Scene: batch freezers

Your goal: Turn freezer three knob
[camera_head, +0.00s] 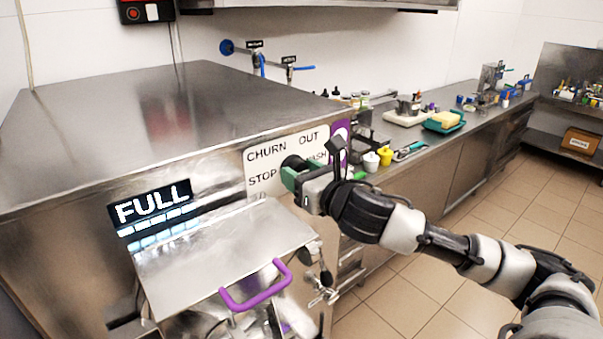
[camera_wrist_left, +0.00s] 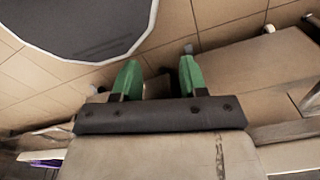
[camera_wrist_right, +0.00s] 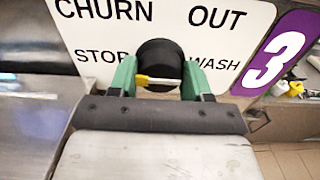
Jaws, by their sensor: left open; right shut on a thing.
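The freezer three knob (camera_wrist_right: 160,62) is a round black knob with a yellow pointer bar, on a white panel (camera_wrist_right: 105,40) marked CHURN, OUT, STOP and WASH. A purple label with a 3 (camera_wrist_right: 275,55) is beside the panel. My right gripper (camera_head: 290,172) is at the panel; in the right wrist view its green fingers (camera_wrist_right: 158,82) are shut on the knob, one on each side. In the head view the gripper hides most of the knob. My left gripper (camera_wrist_left: 158,80) is open and empty, seen only in the left wrist view, above the tiled floor.
The freezer body (camera_head: 150,110) carries a FULL display (camera_head: 152,207). A hinged metal cover (camera_head: 225,250) with a purple handle (camera_head: 257,286) juts out below the panel. A counter (camera_head: 450,135) with cups and tools runs to the right. The tiled floor (camera_head: 490,205) is clear there.

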